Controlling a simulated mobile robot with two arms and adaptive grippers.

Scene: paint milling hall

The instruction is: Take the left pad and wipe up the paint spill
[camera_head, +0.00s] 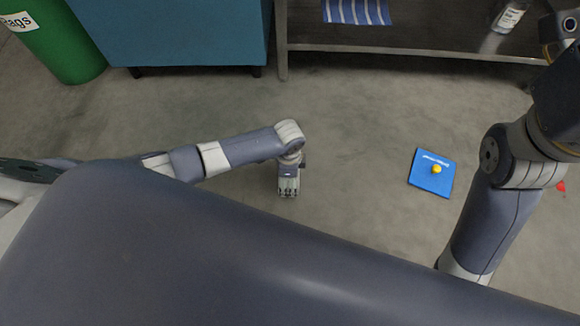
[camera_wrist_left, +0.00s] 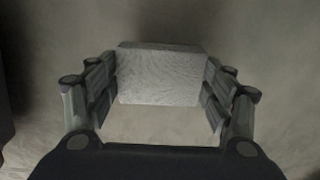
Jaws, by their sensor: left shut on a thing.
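My left gripper (camera_head: 288,186) points down over the grey floor in the middle of the head view. In the left wrist view its two fingers are shut on a pale grey, block-like pad (camera_wrist_left: 160,75), one finger on each side. In the head view the gripper hides most of the pad. I cannot tell whether the pad touches the floor. No paint spill can be made out in either view. My right arm comes in at the right of the head view, and its gripper does not show.
A blue square mat (camera_head: 425,184) with white lettering lies on the floor, a yellow ball-like thing (camera_head: 436,169) on it. A green bin (camera_head: 62,45), a blue cabinet (camera_head: 180,32) and a low shelf (camera_head: 400,46) with striped cloth (camera_head: 356,11) and a bottle (camera_head: 509,17) stand behind.

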